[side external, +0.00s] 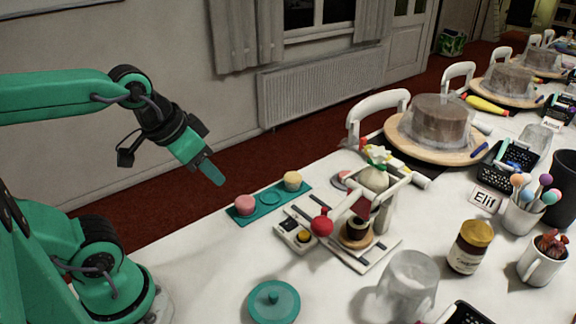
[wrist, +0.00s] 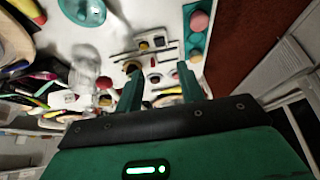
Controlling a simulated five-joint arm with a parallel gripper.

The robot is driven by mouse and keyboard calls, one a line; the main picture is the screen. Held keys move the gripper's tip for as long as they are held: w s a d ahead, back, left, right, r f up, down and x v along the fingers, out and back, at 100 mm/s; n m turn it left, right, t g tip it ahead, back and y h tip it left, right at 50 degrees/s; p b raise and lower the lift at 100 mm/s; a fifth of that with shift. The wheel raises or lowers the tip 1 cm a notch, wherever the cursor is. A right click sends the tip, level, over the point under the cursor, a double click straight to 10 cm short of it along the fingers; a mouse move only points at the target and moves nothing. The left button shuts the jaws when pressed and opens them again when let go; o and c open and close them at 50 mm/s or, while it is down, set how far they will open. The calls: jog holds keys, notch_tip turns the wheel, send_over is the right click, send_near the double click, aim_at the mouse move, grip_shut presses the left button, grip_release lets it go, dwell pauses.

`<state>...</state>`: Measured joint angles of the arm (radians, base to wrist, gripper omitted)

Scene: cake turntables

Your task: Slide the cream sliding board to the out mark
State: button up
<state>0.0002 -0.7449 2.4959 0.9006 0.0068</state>
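A cream stand (side external: 395,185) with a red knob (side external: 322,224) stands on the table. Low cream boards with dark strips lie at its foot, and the front one (side external: 352,262) is most likely the sliding board. A round brown-and-dark piece (side external: 355,232) sits within the stand. I cannot make out the out mark. My gripper (side external: 212,172) hangs in the air to the left of the stand, above and behind the teal tray, touching nothing. In the wrist view its two fingers (wrist: 160,88) are apart with nothing held between them; the stand's parts show beyond them, partly hidden.
A teal tray (side external: 270,199) with pink and yellow rounds lies left of the stand. A small cream box (side external: 297,235) is beside it. A teal lid (side external: 274,301), clear tumbler (side external: 408,285), jar (side external: 470,246) and mug (side external: 543,260) stand nearer. A cake turntable (side external: 405,147) is behind.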

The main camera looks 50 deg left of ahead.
jog(key=m+g, duration=0.6)
jog(key=m, duration=1.2)
send_over(325, 209)
notch_tip(325, 209, down, 11)
jog(key=shift+a+r, duration=0.1)
jog(key=shift+r, duration=0.05)
jog(key=shift+f, duration=0.25)
jog(key=shift+f, duration=4.55)
jog(key=shift+r, duration=0.1)
jog(key=c, duration=0.8)
